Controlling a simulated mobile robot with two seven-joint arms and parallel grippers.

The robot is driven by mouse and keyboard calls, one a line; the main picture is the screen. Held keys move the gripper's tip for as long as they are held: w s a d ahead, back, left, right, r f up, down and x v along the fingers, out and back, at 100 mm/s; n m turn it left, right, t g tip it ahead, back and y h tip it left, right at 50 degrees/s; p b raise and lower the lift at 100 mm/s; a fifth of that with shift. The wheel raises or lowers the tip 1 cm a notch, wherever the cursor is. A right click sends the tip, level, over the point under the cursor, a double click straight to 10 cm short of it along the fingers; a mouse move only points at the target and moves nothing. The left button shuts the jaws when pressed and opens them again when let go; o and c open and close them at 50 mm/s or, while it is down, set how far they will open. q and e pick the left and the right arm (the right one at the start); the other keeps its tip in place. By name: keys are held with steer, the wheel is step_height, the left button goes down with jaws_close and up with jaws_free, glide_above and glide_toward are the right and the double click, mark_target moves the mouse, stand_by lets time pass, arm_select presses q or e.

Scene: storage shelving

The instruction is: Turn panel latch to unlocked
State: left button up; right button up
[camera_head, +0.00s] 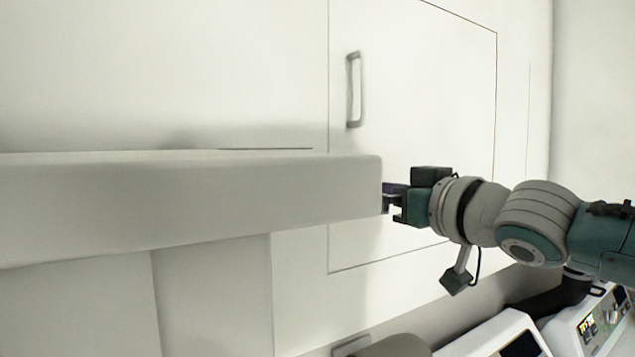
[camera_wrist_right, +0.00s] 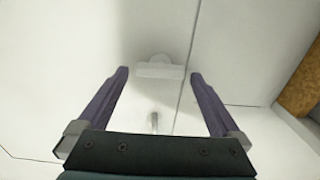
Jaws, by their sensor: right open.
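The panel (camera_head: 420,60) is a flat white door outlined by thin dark seams, with a grey bar handle (camera_head: 356,90) near its upper left. My right gripper (camera_head: 387,199) is in front of the panel's lower part, at the end of a white slab. In the right wrist view its two purple fingers (camera_wrist_right: 160,82) are spread wide with nothing held. A pale block with a rounded top, which looks like the latch (camera_wrist_right: 160,70), shows ahead between the fingertips, beside a seam. Contact cannot be told. The latch is hidden in the head view. My left gripper is out of view.
The thick white slab (camera_head: 200,200) reaches in from the left and covers part of the panel. White devices with controls (camera_head: 600,320) stand at the lower right. A brown-yellow object (camera_wrist_right: 302,82) is at the wrist view's right edge. Bare wall lies above the slab.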

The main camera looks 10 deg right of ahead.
steer(key=shift+w+a, duration=0.1)
steer(key=shift+w, duration=0.1)
steer(key=c, duration=1.2)
steer(key=shift+c, duration=0.2)
steer(key=shift+n, duration=0.3)
steer(key=n, duration=1.7)
steer(key=shift+s+a+f, duration=0.1)
steer(key=shift+a+f, duration=0.1)
steer(key=shift+a, duration=0.05)
steer(key=shift+n, duration=0.3)
